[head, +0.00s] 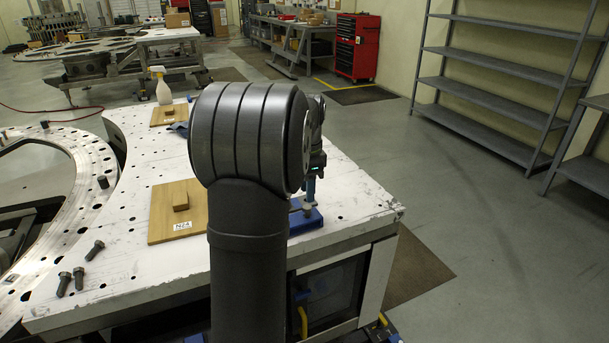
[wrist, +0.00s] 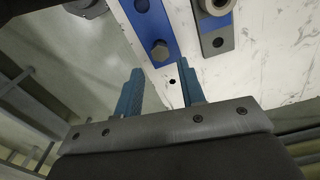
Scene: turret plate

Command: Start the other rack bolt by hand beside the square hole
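My gripper (wrist: 160,76) shows two blue fingers standing apart with no bolt visible between them. In the head view my gripper (head: 311,186) is above the blue rack plate (head: 312,222) at the table's right, partly hidden by my arm. In the wrist view the blue plate (wrist: 150,28) lies just beyond the fingers. A bolt head (wrist: 160,50) sits near its close end, and a dark hole (wrist: 142,6) is farther up; its shape is unclear. A small round hole (wrist: 172,82) in the white table shows between the fingers.
A grey plate (wrist: 212,28) with a dark hole or bolt head lies beside the blue one.

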